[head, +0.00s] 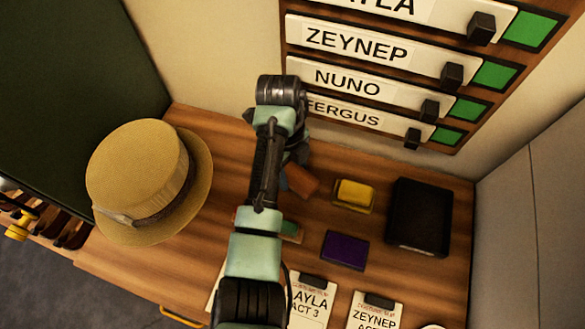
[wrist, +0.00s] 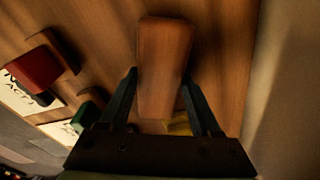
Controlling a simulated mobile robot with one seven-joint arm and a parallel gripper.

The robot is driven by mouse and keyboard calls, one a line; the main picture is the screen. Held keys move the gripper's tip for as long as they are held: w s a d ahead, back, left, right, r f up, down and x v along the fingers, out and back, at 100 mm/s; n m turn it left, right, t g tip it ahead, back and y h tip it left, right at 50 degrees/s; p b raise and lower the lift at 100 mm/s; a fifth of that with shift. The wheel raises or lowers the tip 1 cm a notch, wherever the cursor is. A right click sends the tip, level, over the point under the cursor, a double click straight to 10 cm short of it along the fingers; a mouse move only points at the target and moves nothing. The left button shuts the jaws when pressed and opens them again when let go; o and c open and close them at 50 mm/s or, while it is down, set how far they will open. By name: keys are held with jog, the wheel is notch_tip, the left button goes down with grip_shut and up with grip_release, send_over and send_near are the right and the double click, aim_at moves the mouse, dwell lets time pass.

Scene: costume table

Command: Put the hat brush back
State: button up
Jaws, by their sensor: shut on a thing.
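The hat brush appears as a brown wooden block (wrist: 163,65) between the fingers of my gripper (wrist: 158,80) in the wrist view. The fingers are shut on its sides. In the head view a brown wooden piece, apparently the same brush (head: 301,181), shows just right of my arm above the table. My arm hides the gripper and most of the brush there. Whether the brush touches the table cannot be told. A straw hat (head: 137,170) stands at the left of the wooden table (head: 225,150).
A yellow block (head: 354,194), a purple block (head: 345,250) and a black box (head: 418,215) lie right of my arm. Name cards (head: 374,312) lie in front. A name board (head: 365,85) stands on the back wall. Bare wood shows between hat and arm.

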jog(key=o, duration=1.2)
jog(key=r, duration=0.5)
jog(key=r+p, duration=0.1)
jog(key=r, duration=0.1)
jog(key=shift+w+a+r, duration=0.3)
jog(key=shift+a+r, duration=0.05)
jog(key=shift+f, duration=0.1)
